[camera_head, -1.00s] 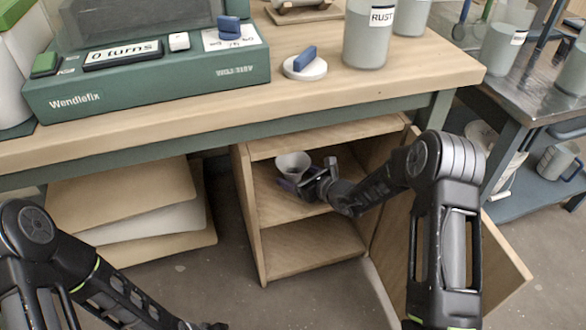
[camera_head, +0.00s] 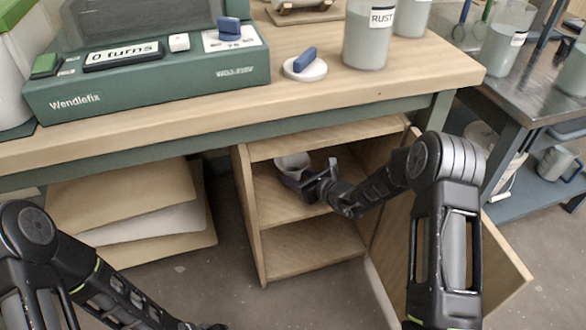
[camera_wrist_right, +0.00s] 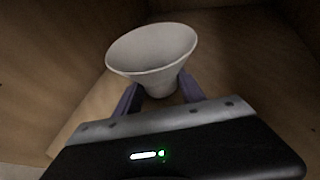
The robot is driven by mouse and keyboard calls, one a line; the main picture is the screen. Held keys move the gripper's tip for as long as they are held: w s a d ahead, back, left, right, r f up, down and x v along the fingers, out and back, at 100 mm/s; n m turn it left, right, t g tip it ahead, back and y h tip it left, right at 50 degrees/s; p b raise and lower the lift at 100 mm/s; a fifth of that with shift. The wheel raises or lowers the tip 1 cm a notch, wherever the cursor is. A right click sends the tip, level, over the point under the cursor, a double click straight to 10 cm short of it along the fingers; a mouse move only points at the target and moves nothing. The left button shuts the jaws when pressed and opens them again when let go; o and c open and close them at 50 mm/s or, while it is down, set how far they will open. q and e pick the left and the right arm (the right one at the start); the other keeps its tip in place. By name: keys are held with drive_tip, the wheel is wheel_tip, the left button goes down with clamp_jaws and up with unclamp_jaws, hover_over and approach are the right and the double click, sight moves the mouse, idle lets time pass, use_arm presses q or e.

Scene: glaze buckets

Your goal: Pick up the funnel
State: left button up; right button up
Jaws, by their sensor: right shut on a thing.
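The funnel (camera_head: 292,161) is a pale grey-white cone with its wide mouth up, inside the open wooden cabinet under the bench. It also shows in the right wrist view (camera_wrist_right: 152,52), slightly tilted, with its narrow lower part between the two fingers. My right gripper (camera_head: 290,178) is shut on the funnel below its rim; in the right wrist view the fingers (camera_wrist_right: 160,92) stand at either side of it. The funnel's spout is hidden by the gripper. My left arm is at the lower left of the head view, and its gripper is not clearly visible.
The cabinet (camera_head: 252,215) has side walls, a middle shelf (camera_head: 285,208) and an open door (camera_head: 495,262) on the right. The bench top (camera_head: 400,85) is overhead, with a green machine (camera_head: 150,80) and a bucket (camera_head: 368,40) on it.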

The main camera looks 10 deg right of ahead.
sight(296, 167)
drive_tip(key=c, duration=0.4)
drive_tip(key=shift+o, duration=0.2)
drive_tip(key=shift+r, duration=0.1)
drive_tip(key=shift+r+p, duration=0.3)
drive_tip(key=shift+r, duration=0.1)
wheel_tip(296, 167, up, 3)
drive_tip(key=shift+f+p, duration=0.1)
drive_tip(key=shift+p, duration=0.7)
drive_tip(key=s+d+p, duration=0.3)
drive_tip(key=s+p, duration=0.1)
drive_tip(key=s, duration=1.3)
drive_tip(key=shift+s+f+p, duration=0.15)
drive_tip(key=shift+s+p, duration=0.15)
drive_tip(key=shift+s, duration=0.1)
